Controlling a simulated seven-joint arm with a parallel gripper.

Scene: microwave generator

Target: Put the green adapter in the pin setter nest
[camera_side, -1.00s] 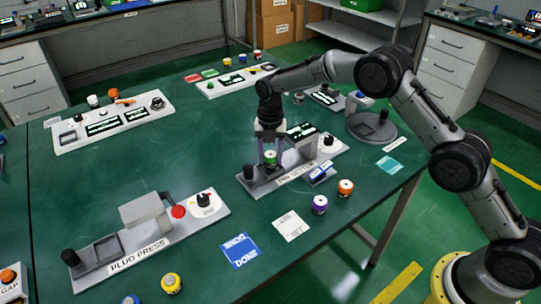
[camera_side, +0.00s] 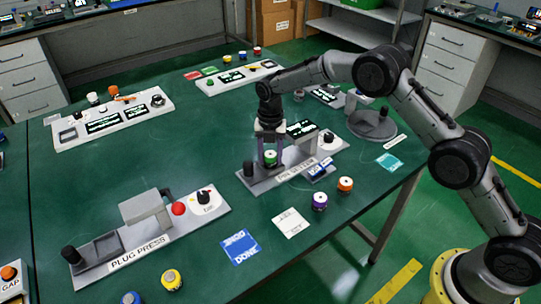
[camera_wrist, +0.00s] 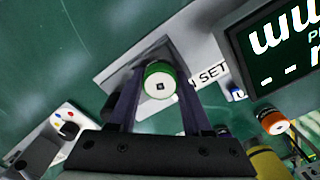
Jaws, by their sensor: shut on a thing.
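The green adapter (camera_side: 270,158) is a short green and white cylinder with a small dark square hole on its top, seen in the wrist view (camera_wrist: 160,85). My gripper (camera_side: 269,160) is shut on it, one finger on each side. It is over the left part of the pin setter (camera_side: 262,184), a grey base labelled PIN SETTER with a grey block, a screen and a black knob. The adapter looks upright. The nest is hidden under the adapter and fingers, so I cannot tell whether the adapter is seated or just above it.
A purple adapter (camera_side: 320,200) and an orange one (camera_side: 345,186) stand in front of the pin setter. A blue card (camera_side: 240,246) and a white card (camera_side: 290,222) lie nearby. The plug press (camera_side: 145,240) is at front left. The table middle is clear.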

